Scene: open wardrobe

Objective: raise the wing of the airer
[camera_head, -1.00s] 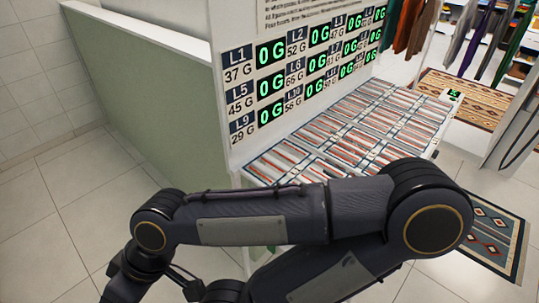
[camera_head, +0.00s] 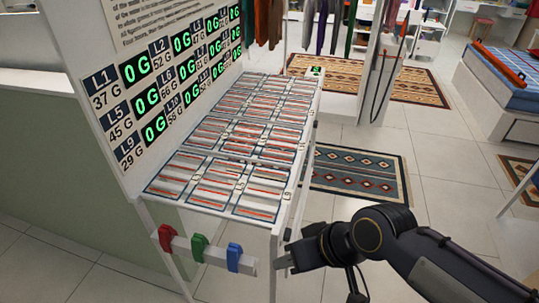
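I cannot make out an airer or its wing in the head view. My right gripper (camera_head: 282,263) is at the lower middle, by the front right corner of a white table (camera_head: 274,236). It is seen from the side and small, so I cannot tell whether its fingers are open or shut. I cannot tell whether it touches the table leg or the bar beside it. My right arm reaches in from the lower right. My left gripper is out of view.
A white bar (camera_head: 211,253) with red, green and blue clips (camera_head: 233,257) sticks out at the table's front. The weight board (camera_head: 170,75) stands behind. Patterned rugs (camera_head: 360,174) lie on the tiled floor. Clothes hang at the back. A blue-topped unit (camera_head: 505,78) stands at right.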

